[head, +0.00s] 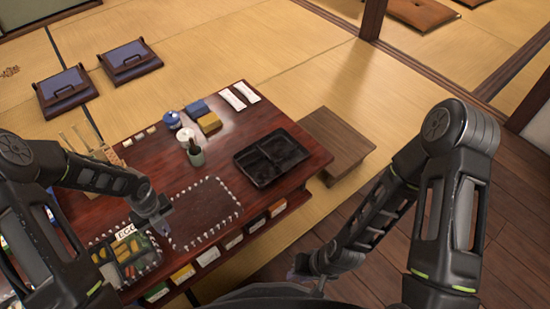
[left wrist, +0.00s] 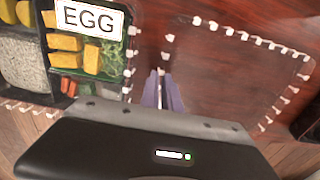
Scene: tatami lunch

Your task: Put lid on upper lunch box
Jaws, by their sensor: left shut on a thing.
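A lunch box (head: 119,284) filled with food stands at the table's front left; it also shows in the left wrist view (left wrist: 130,78), with an EGG label (left wrist: 90,19).
A black compartment tray (head: 244,161) lies empty at the table's right. Behind are a dark green cup (head: 197,157), a blue pot (head: 172,120), yellow and blue blocks (head: 209,122) and white packets (head: 233,99). A low wooden step (head: 335,140) stands right of the table.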

